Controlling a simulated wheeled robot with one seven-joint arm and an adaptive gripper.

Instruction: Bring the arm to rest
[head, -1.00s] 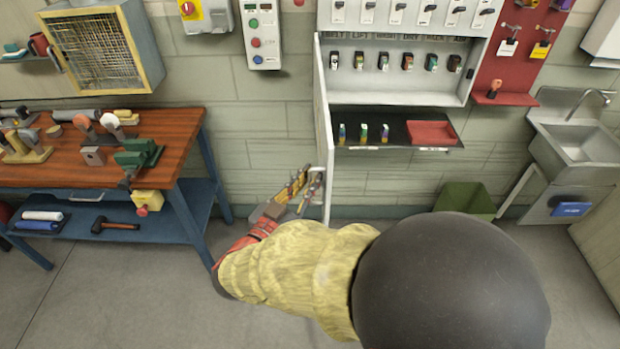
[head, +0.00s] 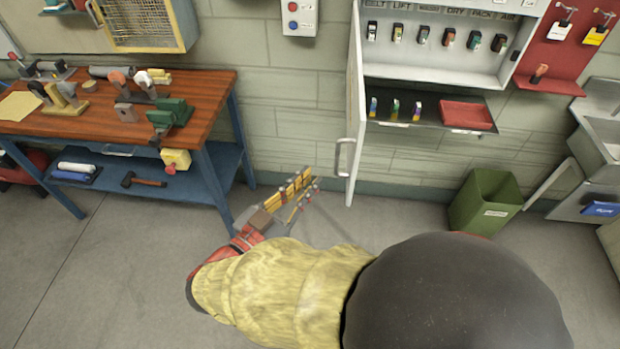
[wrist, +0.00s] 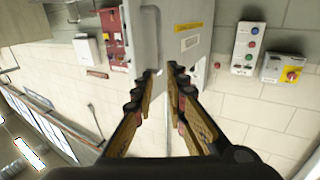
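My gripper (head: 312,183) is at the end of my arm, low and to the left of the open cabinet door (head: 356,100) in the head view. It stands apart from the door's handle (head: 345,157). In the wrist view, the two fingers of my gripper (wrist: 165,72) are apart with an empty gap between them. The grey cabinet (wrist: 190,25) shows beyond the fingertips. My yellow-sleeved arm reaches across the lower middle of the head view and hides part of the floor.
A wooden workbench (head: 210,95) with clamps and tools stands at the left. A green bin (head: 485,200) is on the floor at the right, near the sink (head: 605,130). A shelf with a red tray (head: 467,115) is under the cabinet. Floor between bench and bin is mostly clear.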

